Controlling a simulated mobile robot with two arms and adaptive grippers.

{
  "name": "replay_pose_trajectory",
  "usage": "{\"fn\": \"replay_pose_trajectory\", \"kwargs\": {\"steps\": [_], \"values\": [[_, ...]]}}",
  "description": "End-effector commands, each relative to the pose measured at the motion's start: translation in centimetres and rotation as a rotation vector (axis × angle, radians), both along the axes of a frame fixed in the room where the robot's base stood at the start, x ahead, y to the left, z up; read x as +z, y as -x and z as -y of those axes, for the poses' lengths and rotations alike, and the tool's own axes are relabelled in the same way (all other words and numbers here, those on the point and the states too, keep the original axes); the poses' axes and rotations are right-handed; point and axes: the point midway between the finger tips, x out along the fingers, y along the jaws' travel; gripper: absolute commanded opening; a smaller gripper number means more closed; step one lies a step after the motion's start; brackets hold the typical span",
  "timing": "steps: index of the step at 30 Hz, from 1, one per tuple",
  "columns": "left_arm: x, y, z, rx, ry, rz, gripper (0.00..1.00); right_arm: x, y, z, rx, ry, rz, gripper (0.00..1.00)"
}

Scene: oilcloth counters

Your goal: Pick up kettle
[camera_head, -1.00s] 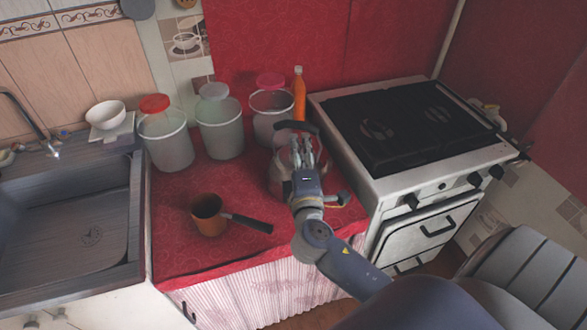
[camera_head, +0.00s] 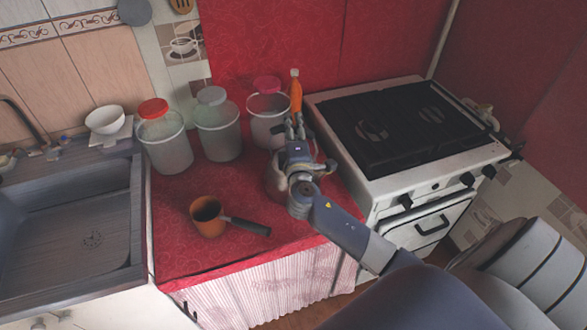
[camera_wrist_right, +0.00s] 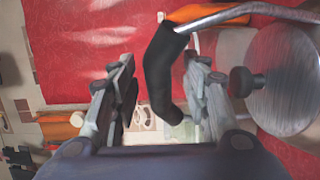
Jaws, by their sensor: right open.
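The kettle (camera_head: 273,185) stands at the right end of the red counter, mostly hidden behind my right gripper (camera_head: 294,128) and wrist. In the right wrist view its shiny metal body and lid (camera_wrist_right: 288,85) are at the right, with a dark lid knob (camera_wrist_right: 245,82). Its curved black handle (camera_wrist_right: 160,72) lies between the two spread fingers of my right gripper (camera_wrist_right: 157,90). The fingers are open, with gaps on both sides of the handle. Whether either finger touches it I cannot tell. My left gripper is not in view.
An orange pot (camera_head: 207,218) with a dark handle sits left of the kettle. Lidded jars (camera_head: 218,135) and an orange bottle (camera_head: 296,95) stand behind. The stove (camera_head: 400,125) is close on the right, the sink (camera_head: 70,220) on the left.

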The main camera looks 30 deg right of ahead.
Motion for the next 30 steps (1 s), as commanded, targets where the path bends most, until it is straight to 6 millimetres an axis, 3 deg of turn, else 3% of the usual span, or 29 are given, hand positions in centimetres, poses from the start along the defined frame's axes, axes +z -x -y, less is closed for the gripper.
{"fn": "replay_pose_trajectory", "kwargs": {"steps": [5, 9, 11, 30], "values": [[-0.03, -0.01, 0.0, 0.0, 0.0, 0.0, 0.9, -0.03, 0.01, -0.02, 0.0, 0.0, 0.0, 0.41], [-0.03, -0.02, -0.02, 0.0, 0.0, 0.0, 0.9, -0.03, 0.02, -0.02, 0.0, 0.0, 0.0, 0.09], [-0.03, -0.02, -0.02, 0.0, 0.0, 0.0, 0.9, -0.03, 0.02, -0.02, 0.0, 0.0, 0.0, 0.0], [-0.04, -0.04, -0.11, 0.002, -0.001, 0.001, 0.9, 0.68, -0.05, 0.0, 0.0, 0.001, 0.008, 0.0]]}}
